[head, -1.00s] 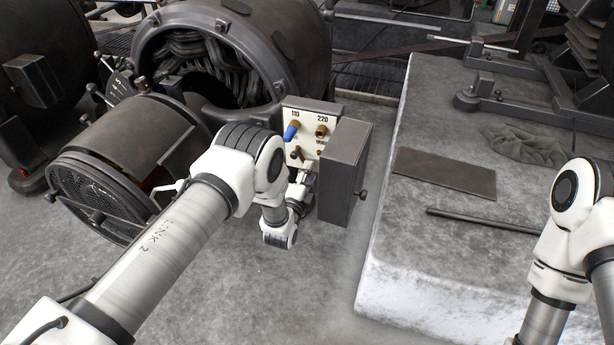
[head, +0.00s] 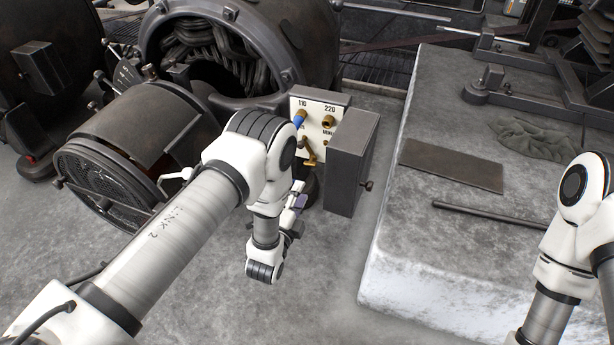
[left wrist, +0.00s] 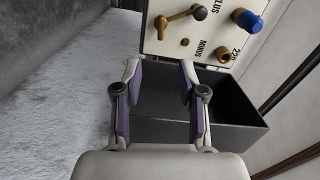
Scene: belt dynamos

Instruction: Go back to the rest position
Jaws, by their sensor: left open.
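My left gripper (head: 298,204) is open and empty, a little in front of the terminal panel (head: 316,118) on the dynamo. In the left wrist view my left gripper (left wrist: 160,75) shows two spread fingers with purple pads and nothing between them. The panel (left wrist: 208,52) carries a blue cap (left wrist: 247,21), brass terminals and a brass lever (left wrist: 178,20) with a dark knob. In the head view the blue cap (head: 299,118) sits under the 110 mark. My left forearm partly hides the dynamo. My right arm shows at the right edge; its gripper is out of view.
A dark open box cover (head: 350,160) stands out beside the panel. A round mesh-ended housing (head: 130,155) lies left of my arm. The stone block (head: 420,265) at right holds a plate (head: 450,165), a rod (head: 490,214) and a cloth (head: 540,140). Bare floor lies in front.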

